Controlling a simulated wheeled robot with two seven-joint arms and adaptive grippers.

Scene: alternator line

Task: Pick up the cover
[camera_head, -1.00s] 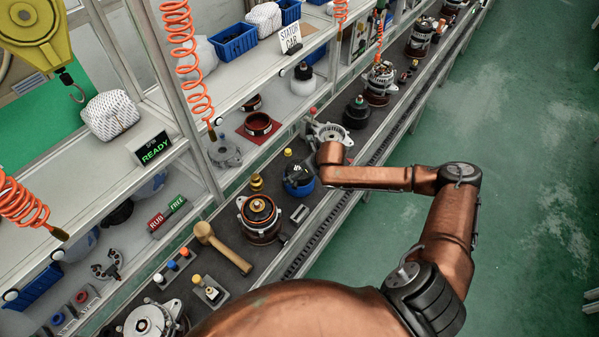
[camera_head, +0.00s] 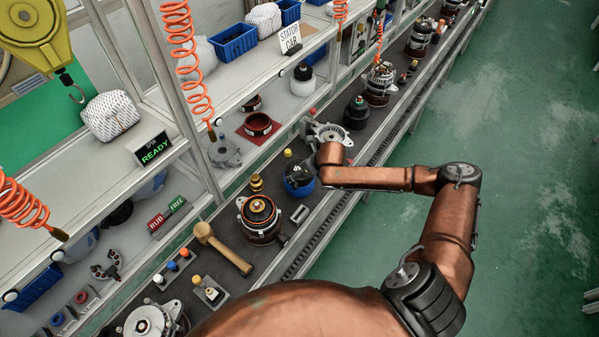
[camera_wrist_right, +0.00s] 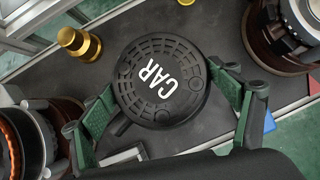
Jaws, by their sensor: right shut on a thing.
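The cover (camera_wrist_right: 160,82) is a round black cap with slotted vents and the white letters CAR, seen from above in the right wrist view. The green-padded fingers of my right gripper (camera_wrist_right: 166,98) lie on opposite sides of it, shut on it. In the head view the dark cover (camera_head: 297,172) shows just left of the end of my right arm, over something blue. Its underside is hidden, so I cannot tell whether it touches the bench. My left gripper is not in view.
A brass stepped part (camera_head: 256,183) stands left of the cover. A copper-sided alternator unit (camera_head: 260,220) is nearer, with a wooden mallet (camera_head: 222,248) beside it. A metal housing (camera_head: 328,134) and a black-topped unit (camera_head: 356,113) stand beyond.

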